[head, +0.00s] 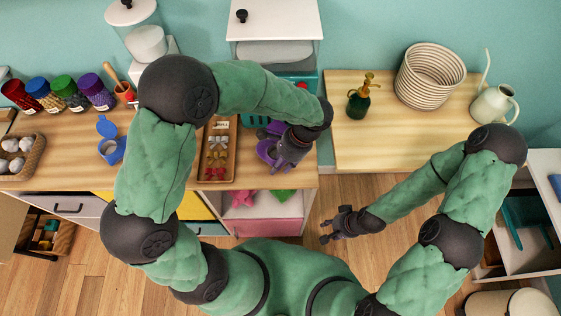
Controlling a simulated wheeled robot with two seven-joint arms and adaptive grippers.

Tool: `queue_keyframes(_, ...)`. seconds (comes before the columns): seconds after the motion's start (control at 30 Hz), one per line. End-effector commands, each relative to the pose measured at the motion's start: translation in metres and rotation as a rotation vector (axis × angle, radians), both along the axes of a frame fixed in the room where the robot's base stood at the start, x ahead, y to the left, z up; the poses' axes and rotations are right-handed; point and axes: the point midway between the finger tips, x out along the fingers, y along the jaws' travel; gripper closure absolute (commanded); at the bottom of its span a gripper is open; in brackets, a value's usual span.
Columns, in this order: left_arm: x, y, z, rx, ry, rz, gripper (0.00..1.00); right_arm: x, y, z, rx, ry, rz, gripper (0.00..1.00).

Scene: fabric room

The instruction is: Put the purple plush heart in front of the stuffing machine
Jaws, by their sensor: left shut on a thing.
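My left gripper (279,160) is over the right end of the left table, shut on a purple item. The purple plush heart (265,150) shows only in part beside and under the fingers, so its full outline is hidden. The stuffing machine seems to be the white unit with a clear container of white fluff (148,42) at the back left, partly behind my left arm. My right gripper (328,230) hangs empty over the floor in front of the gap between the tables, its fingers apart.
A wooden tray of bows (218,172) lies left of my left gripper. A blue dispenser (111,148), several colored jars (60,92) and a basket of white balls (17,157) stand further left. The right table holds a green spray bottle (361,97), woven basket (430,76) and watering can (494,103).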

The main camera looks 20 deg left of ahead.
Motion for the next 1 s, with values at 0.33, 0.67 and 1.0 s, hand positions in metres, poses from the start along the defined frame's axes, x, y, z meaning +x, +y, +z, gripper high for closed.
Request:
queue_keyframes(0.33, 0.0103, 0.0033, -0.0067, 0.0, 0.002, -0.001, 0.81, -0.0001, 0.0, -0.0106, 0.0, 0.0, 0.0, 0.6)
queue_keyframes(0.67, 0.0102, 0.0031, -0.0072, 0.0, 0.001, 0.0, 0.39, 0.0, 0.0, -0.0106, 0.0, 0.0, 0.0, 0.6)
queue_keyframes(1.0, 0.012, 0.0006, 0.0015, 0.0, -0.001, 0.0, 0.39, 0.0, 0.0, -0.0065, 0.0, 0.0, 0.0, 0.6)
